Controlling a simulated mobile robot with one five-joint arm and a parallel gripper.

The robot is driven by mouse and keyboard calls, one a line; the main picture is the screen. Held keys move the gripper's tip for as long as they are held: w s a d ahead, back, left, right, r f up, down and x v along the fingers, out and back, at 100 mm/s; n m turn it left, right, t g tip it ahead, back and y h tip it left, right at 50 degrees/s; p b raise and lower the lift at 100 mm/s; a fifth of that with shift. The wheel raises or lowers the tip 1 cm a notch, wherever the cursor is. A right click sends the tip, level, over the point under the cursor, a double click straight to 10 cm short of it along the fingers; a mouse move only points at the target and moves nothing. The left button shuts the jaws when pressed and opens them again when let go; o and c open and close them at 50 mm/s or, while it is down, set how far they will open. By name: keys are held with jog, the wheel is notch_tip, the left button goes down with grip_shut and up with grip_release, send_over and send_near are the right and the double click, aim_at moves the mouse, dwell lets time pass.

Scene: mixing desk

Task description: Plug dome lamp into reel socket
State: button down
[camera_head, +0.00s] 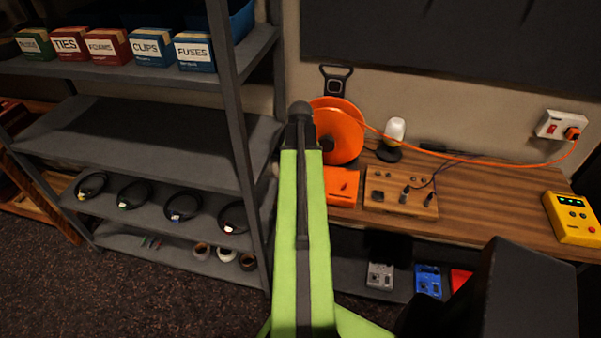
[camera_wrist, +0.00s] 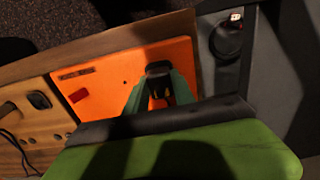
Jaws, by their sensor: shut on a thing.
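The dome lamp (camera_head: 396,130), a white dome on a black foot, stands at the back of the wooden desk. The orange cable reel (camera_head: 346,120) stands left of it, partly hidden by my arm. An orange box (camera_head: 342,187) lies in front of the reel; its flat top fills the middle of the wrist view (camera_wrist: 105,72), with a red patch and a dark slot. My gripper (camera_wrist: 158,92) is shut on a black plug (camera_wrist: 158,70) with brass-coloured pins, over the orange top. I cannot tell whether the plug touches it. The head view does not show my fingertips clearly.
A wooden block (camera_head: 400,192) with dark plugs and cables sits right of the orange box. An orange cable (camera_head: 460,157) runs to the wall socket (camera_head: 560,125). A yellow device (camera_head: 572,218) stands at the right. A grey shelf rack (camera_head: 150,140) stands left.

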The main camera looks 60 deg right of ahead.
jog(key=shift+f+b, duration=0.65)
jog(key=c, duration=1)
grip_release()
jog(key=shift+r, duration=0.15)
notch_tip(320, 180, up, 17)
jog(key=p, duration=1.7)
